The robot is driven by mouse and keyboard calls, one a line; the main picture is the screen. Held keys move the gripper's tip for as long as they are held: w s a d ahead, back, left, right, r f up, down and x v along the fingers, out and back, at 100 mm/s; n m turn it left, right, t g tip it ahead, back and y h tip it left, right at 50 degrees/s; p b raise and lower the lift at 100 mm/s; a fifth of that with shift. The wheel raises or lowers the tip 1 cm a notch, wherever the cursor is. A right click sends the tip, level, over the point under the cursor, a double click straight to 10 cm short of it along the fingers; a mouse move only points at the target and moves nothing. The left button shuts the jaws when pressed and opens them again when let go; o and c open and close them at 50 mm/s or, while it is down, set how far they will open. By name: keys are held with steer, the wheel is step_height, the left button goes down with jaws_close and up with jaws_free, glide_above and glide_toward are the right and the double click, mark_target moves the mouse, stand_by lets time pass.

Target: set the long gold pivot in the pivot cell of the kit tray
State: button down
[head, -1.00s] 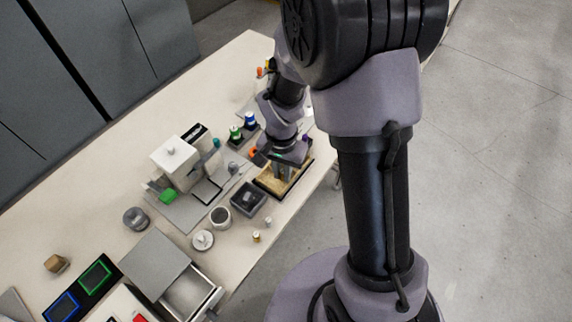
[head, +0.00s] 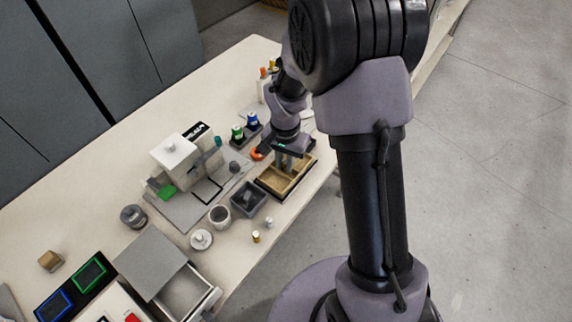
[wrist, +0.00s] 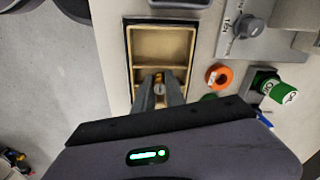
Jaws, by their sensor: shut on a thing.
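The kit tray (head: 262,188) is a tan, dark-rimmed box with compartments near the table's front edge; in the wrist view its rim (wrist: 128,60) runs around a large empty cell and a divider. My gripper (head: 284,164) is over the tray's far part in the head view. In the wrist view my gripper (wrist: 159,92) points down over the cell nearer to me, just past the divider. It is shut on a small gold piece, the long gold pivot (wrist: 159,77), mostly hidden between the fingers. I cannot tell whether the pivot touches the tray floor.
A dark grey bin (head: 248,199) stands beside the tray, with a grey cup (head: 220,216) farther left.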

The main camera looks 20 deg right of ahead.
steer(key=shift+s+f, duration=0.75)
steer(key=shift+f, duration=0.35)
steer(key=c, duration=1.4)
jaws_free()
steer(key=shift+g, duration=0.3)
steer(key=r+p, duration=0.1)
steer(key=w+r+p, duration=0.1)
steer(key=r, duration=0.1)
steer(key=w+r+p, duration=0.1)
steer(key=shift+r, duration=0.4)
step_height(320, 180, up, 13)
steer(key=s+t+p, duration=0.1)
steer(key=s+p, duration=0.1)
steer(key=p, duration=0.1)
steer(key=s+a+r+n+t, duration=0.1)
steer(key=s+r, duration=0.3)
steer(key=s, duration=0.1)
steer(key=s+a+r+n+t+y, duration=0.1)
steer(key=s+r+t, duration=0.1)
steer(key=s+r, duration=0.3)
steer(key=s+a+r+n+t+y, duration=0.1)
steer(key=s+a+r+t, duration=0.1)
steer(key=s+r, duration=0.3)
steer(key=shift+s, duration=1.2)
steer(key=shift+f, duration=0.1)
